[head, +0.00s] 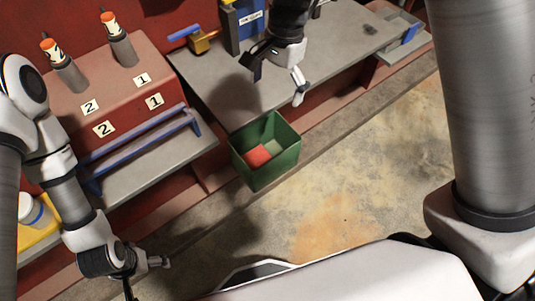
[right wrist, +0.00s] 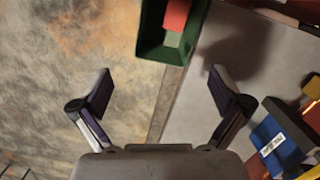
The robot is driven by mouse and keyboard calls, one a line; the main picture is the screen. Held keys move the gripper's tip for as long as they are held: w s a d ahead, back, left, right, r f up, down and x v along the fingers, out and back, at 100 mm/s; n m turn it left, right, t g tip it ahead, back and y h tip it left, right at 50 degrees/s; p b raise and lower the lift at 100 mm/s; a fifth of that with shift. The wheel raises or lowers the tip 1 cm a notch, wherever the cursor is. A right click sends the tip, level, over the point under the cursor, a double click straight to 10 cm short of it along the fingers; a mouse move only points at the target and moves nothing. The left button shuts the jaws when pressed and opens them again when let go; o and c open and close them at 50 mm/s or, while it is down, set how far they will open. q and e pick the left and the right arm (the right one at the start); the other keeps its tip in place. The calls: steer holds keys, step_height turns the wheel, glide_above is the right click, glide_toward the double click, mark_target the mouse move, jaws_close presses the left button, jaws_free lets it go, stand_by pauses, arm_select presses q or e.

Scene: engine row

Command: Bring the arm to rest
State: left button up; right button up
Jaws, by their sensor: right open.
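My right gripper (head: 275,82) is above the grey bench, just behind and above the green bin. Its fingers are spread wide with nothing between them, and the right wrist view (right wrist: 161,90) shows the same. My left gripper (head: 147,279) is low at the bottom left, in front of the grey shelf. Its two fingers stand apart and I see nothing held, though its lower finger is partly cut off by the frame edge.
A green bin (head: 240,153) with a red block (head: 257,156) inside stands at the bench (head: 225,95) edge. Blue rails (head: 140,135), two labelled cylinders on a red housing (head: 145,65), and a blue unit (head: 243,22) stand behind. The floor (head: 340,190) in front is clear.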

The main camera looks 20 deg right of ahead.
stand_by(0.5)
steer(key=s+d+f+n+g+h, duration=0.1)
steer(key=s+d+f+n+g, duration=0.3)
steer(key=s+f, duration=1)
steer(key=s+d+f+n, duration=0.2)
steer(key=s+d+f, duration=0.4)
steer(key=s+f, duration=0.85)
steer(key=w+n+t, duration=0.4)
steer(key=w+t, duration=0.1)
steer(key=w, duration=0.1)
steer(key=shift+w+n, duration=0.25)
steer(key=shift+n, duration=0.05)
